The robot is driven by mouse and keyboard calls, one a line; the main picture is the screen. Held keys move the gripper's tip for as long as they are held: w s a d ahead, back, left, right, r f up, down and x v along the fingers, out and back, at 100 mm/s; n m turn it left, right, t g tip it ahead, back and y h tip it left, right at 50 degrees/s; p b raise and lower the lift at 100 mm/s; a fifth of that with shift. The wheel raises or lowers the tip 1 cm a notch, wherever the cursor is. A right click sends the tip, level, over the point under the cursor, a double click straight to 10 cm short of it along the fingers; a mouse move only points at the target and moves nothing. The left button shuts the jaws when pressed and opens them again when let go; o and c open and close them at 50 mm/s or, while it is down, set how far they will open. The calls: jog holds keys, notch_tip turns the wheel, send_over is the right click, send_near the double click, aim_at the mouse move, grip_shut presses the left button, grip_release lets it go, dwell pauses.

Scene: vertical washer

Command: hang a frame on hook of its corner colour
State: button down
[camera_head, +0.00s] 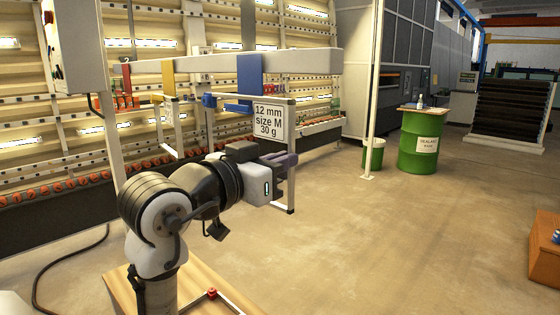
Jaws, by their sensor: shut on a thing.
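My gripper (284,162), with dark purple fingers, is shut on a light grey frame (291,196) near its right post. The frame is upright, with a blue upper-left corner (208,101) and a label (268,119) reading "12 mm size M 30 g". A grey beam (300,62) carries a red hook (126,78), a yellow hook (169,76) and a blue hook (250,76). The held frame's top overlaps the blue hook's lower end in view; I cannot tell if they touch. A yellow-cornered frame (182,134) is at the yellow hook.
A frame with a red corner (212,293) lies on the wooden table (118,287) beside my arm base. A white post (373,90), green bucket (373,155) and green drum (421,145) stand to the right. The middle floor is clear.

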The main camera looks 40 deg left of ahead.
jog(key=shift+f+b, duration=0.55)
jog(key=shift+f, duration=0.25)
jog(key=c, duration=1.5)
grip_release()
jog(key=shift+s, duration=0.15)
jog(key=s, duration=0.9)
jog(key=shift+s+a, duration=0.35)
jog(key=shift+a, duration=0.05)
